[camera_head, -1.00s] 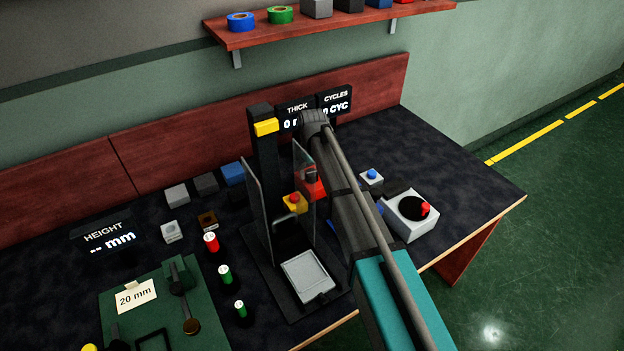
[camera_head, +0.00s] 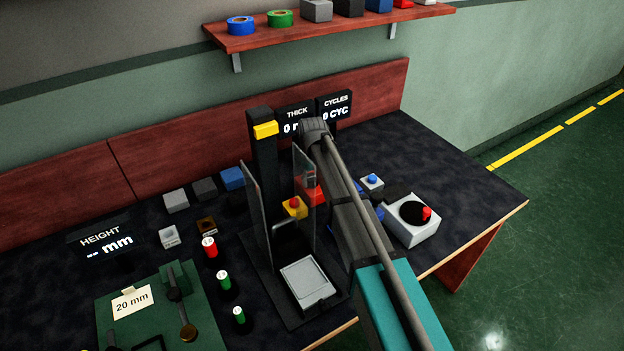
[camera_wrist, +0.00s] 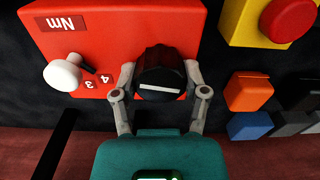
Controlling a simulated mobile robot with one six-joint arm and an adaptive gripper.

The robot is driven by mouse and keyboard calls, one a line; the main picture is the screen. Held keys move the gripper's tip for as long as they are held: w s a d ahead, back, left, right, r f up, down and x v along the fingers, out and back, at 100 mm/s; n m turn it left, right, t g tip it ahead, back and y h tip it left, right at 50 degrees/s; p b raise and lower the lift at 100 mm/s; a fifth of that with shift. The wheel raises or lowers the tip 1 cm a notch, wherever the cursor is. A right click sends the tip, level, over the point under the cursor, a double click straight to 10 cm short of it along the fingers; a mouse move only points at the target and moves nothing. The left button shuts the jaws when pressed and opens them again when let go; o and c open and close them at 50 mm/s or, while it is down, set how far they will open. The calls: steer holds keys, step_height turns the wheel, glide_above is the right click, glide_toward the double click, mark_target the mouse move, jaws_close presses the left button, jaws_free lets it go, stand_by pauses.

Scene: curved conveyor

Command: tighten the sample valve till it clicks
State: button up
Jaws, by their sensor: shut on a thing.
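In the wrist view, a black round knob (camera_wrist: 160,78) with a white line across it sits at the lower edge of a red box (camera_wrist: 112,32). I take this knob for the sample valve. The line lies nearly level in the picture. My gripper (camera_wrist: 160,82) has a finger on each side of the knob and is shut on it. The red box carries an "Nm" label, a white round knob (camera_wrist: 62,75) and a small plate with "3" and "4". In the head view the red box (camera_head: 314,194) is partly hidden by a clear panel and my arm; my fingertips are hidden there.
A yellow box with a red button (camera_wrist: 288,18) stands close to the red box. Clear upright panels (camera_head: 304,190) rise next to my arm. A white box with a black disc (camera_head: 411,222) and a blue-buttoned box (camera_head: 371,182) stand to the right.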

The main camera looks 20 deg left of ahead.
steer(key=shift+c, duration=1.3)
steer(key=shift+m, duration=1.9)
steer(key=o, duration=1.1)
steer(key=shift+o, duration=0.2)
steer(key=shift+n, duration=0.4)
